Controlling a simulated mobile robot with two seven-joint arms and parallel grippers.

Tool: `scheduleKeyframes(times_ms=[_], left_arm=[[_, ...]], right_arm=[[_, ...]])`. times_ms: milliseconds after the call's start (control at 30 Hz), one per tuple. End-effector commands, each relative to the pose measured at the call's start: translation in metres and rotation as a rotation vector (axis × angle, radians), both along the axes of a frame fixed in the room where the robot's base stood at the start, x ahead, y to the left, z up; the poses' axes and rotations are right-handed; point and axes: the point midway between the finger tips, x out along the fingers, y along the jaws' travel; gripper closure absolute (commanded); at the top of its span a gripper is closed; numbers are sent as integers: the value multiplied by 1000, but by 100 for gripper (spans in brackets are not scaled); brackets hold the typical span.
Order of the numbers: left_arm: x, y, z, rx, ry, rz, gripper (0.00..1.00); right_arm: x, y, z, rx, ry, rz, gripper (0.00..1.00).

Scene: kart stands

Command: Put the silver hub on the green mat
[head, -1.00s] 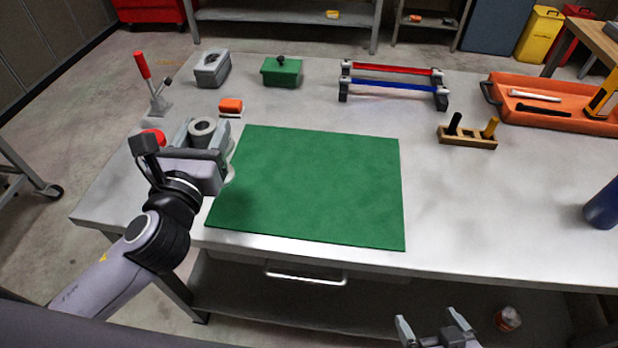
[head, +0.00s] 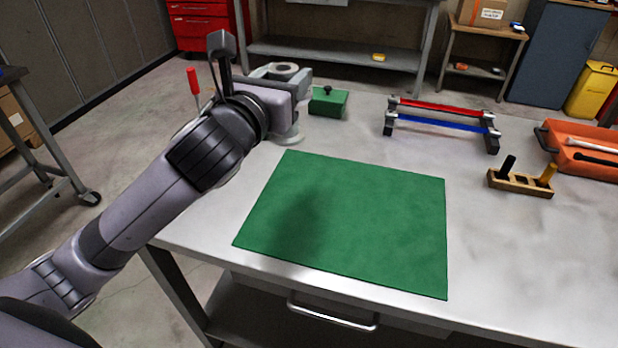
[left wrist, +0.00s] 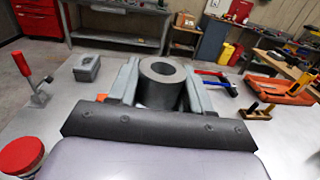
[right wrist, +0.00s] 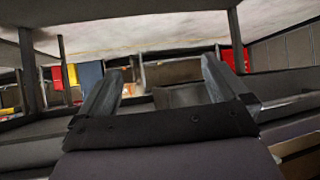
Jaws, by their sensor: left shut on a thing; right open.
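The silver hub (head: 284,68) is a short grey cylinder with a hole through its middle. My left gripper (head: 290,80) is shut on it and holds it above the table's left part. The left wrist view shows the hub (left wrist: 160,88) upright between the two fingers. The green mat (head: 350,220) lies flat and bare on the table, to the right of and nearer than the left gripper, with a dark shadow on its left part. My right gripper (right wrist: 160,88) is open and empty in the right wrist view; it is out of the head view.
A red-handled clamp (left wrist: 38,85) and a grey box (left wrist: 87,68) stand at the left. A green box (head: 327,102), a rack with red and blue bars (head: 440,115), a wooden block with pegs (head: 520,182) and an orange tray (head: 582,158) stand beyond the mat.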

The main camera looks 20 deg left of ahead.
Motion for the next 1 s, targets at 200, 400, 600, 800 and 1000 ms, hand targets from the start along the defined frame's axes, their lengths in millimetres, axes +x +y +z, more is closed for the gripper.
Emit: scheduleKeyframes(times_ms=[200,400,600,800,1000], left_arm=[[-1,0,-64,-2,4,1,96],[-1,0,-105,-2,-1,0,96],[0,0,-120,-2,-4,1,96],[0,0,-151,-1,-2,1,96],[0,0,-160,0,-6,1,96]], right_arm=[[0,0,-17,0,0,0,0],[0,0,-28,1,2,0,0],[0,1,-30,4,4,-1,0],[2,3,-35,12,-1,-1,0],[2,5,-35,15,6,2,0]])
